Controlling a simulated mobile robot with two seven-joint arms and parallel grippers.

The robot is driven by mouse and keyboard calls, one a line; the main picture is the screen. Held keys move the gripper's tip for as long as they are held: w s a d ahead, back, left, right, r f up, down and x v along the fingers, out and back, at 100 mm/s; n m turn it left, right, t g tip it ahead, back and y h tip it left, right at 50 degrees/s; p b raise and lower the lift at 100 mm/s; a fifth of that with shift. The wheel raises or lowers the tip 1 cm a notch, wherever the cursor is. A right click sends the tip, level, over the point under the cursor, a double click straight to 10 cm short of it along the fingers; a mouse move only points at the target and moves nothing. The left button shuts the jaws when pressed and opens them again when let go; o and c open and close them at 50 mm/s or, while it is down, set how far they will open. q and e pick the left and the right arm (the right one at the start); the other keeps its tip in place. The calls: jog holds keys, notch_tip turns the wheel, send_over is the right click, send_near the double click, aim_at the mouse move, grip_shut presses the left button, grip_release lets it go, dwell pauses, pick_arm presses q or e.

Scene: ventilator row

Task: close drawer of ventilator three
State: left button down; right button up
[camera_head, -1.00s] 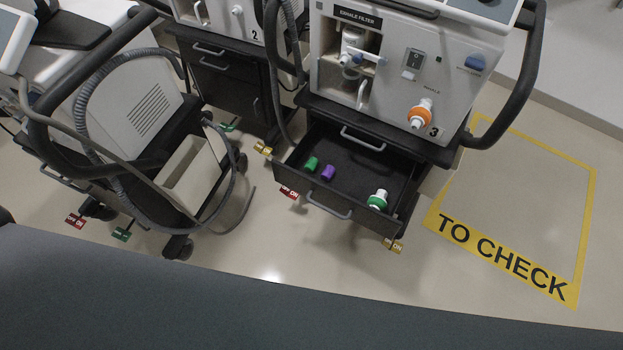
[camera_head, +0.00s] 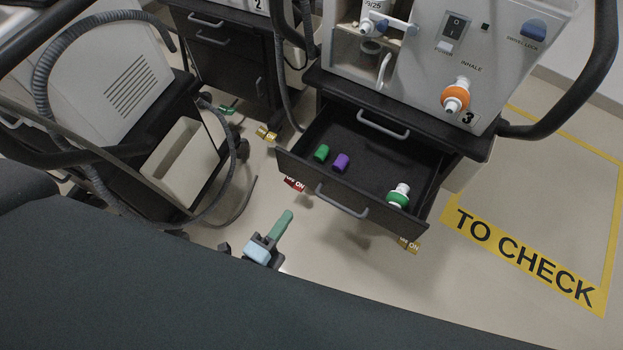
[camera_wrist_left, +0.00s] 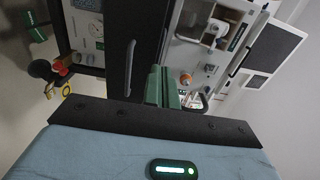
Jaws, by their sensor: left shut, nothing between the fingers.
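Ventilator three (camera_head: 470,65) stands at the upper right of the head view, marked with a 3. Its open drawer (camera_head: 318,186) sticks out toward me and holds a green cap (camera_head: 322,153), a purple cap (camera_head: 341,163) and a white-and-green connector (camera_head: 398,196). The drawer's grey handle (camera_head: 342,203) is on its front. My left gripper (camera_head: 287,216) is below and left of that handle, apart from it, with its green fingers together and empty. In the left wrist view its fingers (camera_wrist_left: 162,88) show beside a dark panel with a grey handle. My right gripper is out of view.
Ventilator two's dark cabinet (camera_head: 222,62) stands to the left of ventilator three. Another unit with a grey hose (camera_head: 50,75) and a beige bin (camera_head: 185,165) is at the left. A yellow "TO CHECK" floor frame (camera_head: 524,257) lies clear at the right.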

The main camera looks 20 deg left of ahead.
pick_arm(q)
send_near(318, 172)
jog(key=x, duration=0.5)
jog(key=shift+w+d+b, duration=0.1)
jog(key=shift+w+b, duration=0.05)
jog(key=shift+b, duration=0.25)
jog(key=shift+w+d, duration=0.1)
jog(key=shift+w, duration=0.6)
